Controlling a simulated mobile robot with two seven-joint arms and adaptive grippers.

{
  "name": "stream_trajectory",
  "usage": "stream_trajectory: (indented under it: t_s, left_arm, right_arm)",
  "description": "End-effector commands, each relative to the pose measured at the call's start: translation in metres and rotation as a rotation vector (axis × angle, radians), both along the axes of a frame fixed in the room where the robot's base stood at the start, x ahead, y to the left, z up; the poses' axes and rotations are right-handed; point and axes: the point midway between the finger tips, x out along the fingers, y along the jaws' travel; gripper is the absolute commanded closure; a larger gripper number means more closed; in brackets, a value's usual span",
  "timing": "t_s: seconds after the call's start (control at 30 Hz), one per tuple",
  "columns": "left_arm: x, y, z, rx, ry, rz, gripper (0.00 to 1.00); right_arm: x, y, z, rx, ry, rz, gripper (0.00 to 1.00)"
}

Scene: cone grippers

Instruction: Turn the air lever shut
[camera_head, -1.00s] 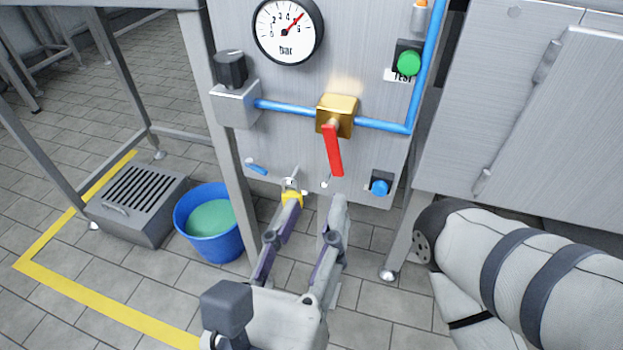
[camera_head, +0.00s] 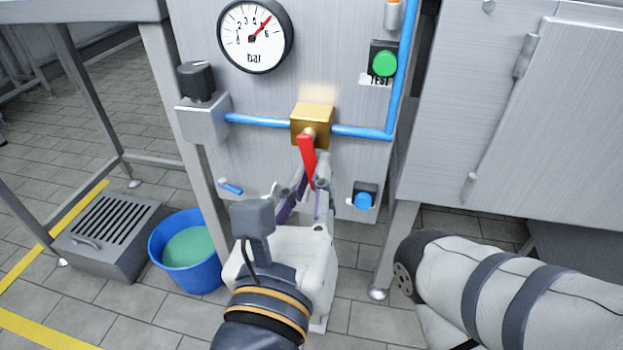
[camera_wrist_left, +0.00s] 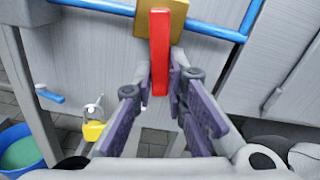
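The red air lever (camera_head: 307,157) hangs down from a brass valve block (camera_head: 312,122) on the blue pipe, roughly square to the pipe. In the left wrist view the lever (camera_wrist_left: 159,50) points straight down, its lower end between my fingertips. My left gripper (camera_head: 306,186) is at the lower part of the lever, with one finger on each side. In the left wrist view the fingers (camera_wrist_left: 160,80) stand apart, with narrow gaps beside the lever; contact is unclear. My right gripper is out of view; only part of my right arm shows at lower right.
A pressure gauge (camera_head: 255,35) has its needle pointing up and right. A black knob (camera_head: 196,80), green button (camera_head: 384,63) and blue button (camera_head: 363,200) surround the valve. A yellow padlock (camera_wrist_left: 93,131) hangs left of my fingers. A blue bucket (camera_head: 185,262) stands on the floor.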

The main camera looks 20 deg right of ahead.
Motion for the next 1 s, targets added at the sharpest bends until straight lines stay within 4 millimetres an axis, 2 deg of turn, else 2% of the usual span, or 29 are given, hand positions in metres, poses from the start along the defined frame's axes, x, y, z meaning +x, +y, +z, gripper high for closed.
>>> stream_trajectory:
  t_s: [0.13, 0.27, 0.5, 0.53, 0.6, 0.87, 1.0]
  left_arm:
    - [0.002, 0.002, 0.002, 0.041, -0.03, 0.002, 1.0]
    - [0.006, 0.009, 0.004, 0.18, -0.123, 0.002, 1.0]
    - [0.006, 0.009, -0.002, 0.197, -0.132, 0.001, 1.0]
    - [0.006, 0.009, -0.002, 0.197, -0.132, 0.001, 0.83]
    - [0.006, 0.009, -0.002, 0.197, -0.132, 0.001, 0.67]
    - [0.006, 0.009, -0.002, 0.195, -0.131, 0.0, 0.67]
    - [-0.007, 0.017, -0.002, 0.195, -0.131, -0.002, 0.67]
  right_arm:
    - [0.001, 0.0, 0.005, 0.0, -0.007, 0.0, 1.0]
    - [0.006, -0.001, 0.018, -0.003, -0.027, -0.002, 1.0]
    - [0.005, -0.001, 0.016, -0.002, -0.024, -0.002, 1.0]
    - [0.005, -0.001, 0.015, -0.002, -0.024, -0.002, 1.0]
    - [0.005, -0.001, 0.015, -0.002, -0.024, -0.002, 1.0]
    - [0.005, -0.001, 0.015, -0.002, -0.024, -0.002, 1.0]
    - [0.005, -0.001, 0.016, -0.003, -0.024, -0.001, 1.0]
